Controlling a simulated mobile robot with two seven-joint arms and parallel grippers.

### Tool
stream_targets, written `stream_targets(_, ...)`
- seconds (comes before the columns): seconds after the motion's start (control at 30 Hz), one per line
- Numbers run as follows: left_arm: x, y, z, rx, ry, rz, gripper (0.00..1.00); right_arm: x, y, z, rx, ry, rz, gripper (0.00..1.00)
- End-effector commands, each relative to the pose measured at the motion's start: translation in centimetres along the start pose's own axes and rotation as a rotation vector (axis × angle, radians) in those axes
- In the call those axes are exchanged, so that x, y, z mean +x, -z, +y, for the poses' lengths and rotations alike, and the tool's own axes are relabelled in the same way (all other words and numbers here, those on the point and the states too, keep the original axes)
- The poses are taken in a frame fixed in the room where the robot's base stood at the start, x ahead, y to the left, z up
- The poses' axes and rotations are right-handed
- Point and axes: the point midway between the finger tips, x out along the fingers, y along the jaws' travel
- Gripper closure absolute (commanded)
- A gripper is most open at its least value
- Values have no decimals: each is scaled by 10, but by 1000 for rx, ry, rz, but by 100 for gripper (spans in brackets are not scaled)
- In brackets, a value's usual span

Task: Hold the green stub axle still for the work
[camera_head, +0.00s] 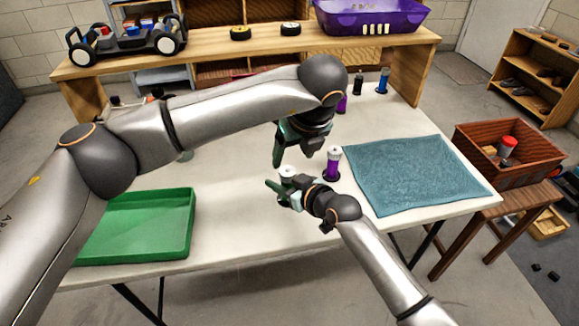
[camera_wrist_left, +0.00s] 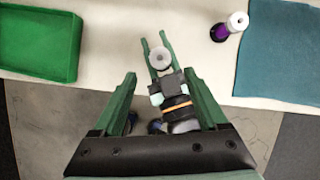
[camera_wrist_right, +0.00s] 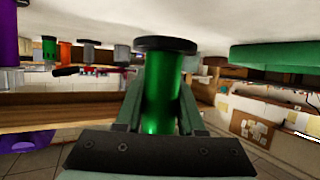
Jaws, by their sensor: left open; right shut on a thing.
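The green stub axle (camera_wrist_right: 168,92) is a smooth green cylinder with a wide black disc at one end, between the fingers of my right gripper in the right wrist view. Only its pale round top (camera_head: 288,172) shows in the head view, and that top (camera_wrist_left: 160,58) also shows in the left wrist view. My right gripper (camera_head: 280,188) is shut on it over the table. My left gripper (camera_head: 288,150) is open and empty, above and behind the axle in the head view. In the left wrist view its fingers (camera_wrist_left: 158,98) are spread, with my right gripper seen beyond them.
A purple, white-topped part (camera_head: 333,163) stands close by on the white table (camera_head: 225,205). A green tray (camera_head: 135,228) is at left and a teal mat (camera_head: 415,175) at right. More small parts (camera_head: 358,82) stand behind. A car chassis (camera_head: 125,40) is on the back shelf.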

Motion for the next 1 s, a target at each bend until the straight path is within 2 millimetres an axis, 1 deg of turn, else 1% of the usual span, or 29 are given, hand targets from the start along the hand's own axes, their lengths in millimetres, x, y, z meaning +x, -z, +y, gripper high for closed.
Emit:
stream_targets(0.03,12,0,1,-1,-3,2,24,0,1,0,0,0,1,100)
stream_targets(0.1,26,0,0,0,-2,2,24,0,1,0,0,0,1,100)
stream_targets(0.2,42,0,0,0,-2,1,24,0,1,0,0,0,1,100)
stream_targets(0.3,54,0,0,1,-1,1,24,0,1,0,0,0,1,100)
stream_targets(0.4,62,0,0,1,-1,0,24,0,1,0,0,0,1,100)
stream_targets(0.5,65,0,0,1,0,-1,24,0,1,0,0,0,1,100)
stream_targets(0.73,66,0,0,2,1,-1,24,0,1,0,0,0,1,100)
stream_targets(0.77,66,0,0,2,0,-1,25,0,1,0,0,0,1,100)
stream_targets(1.0,65,0,0,2,0,-1,52,0,1,0,0,0,1,100)
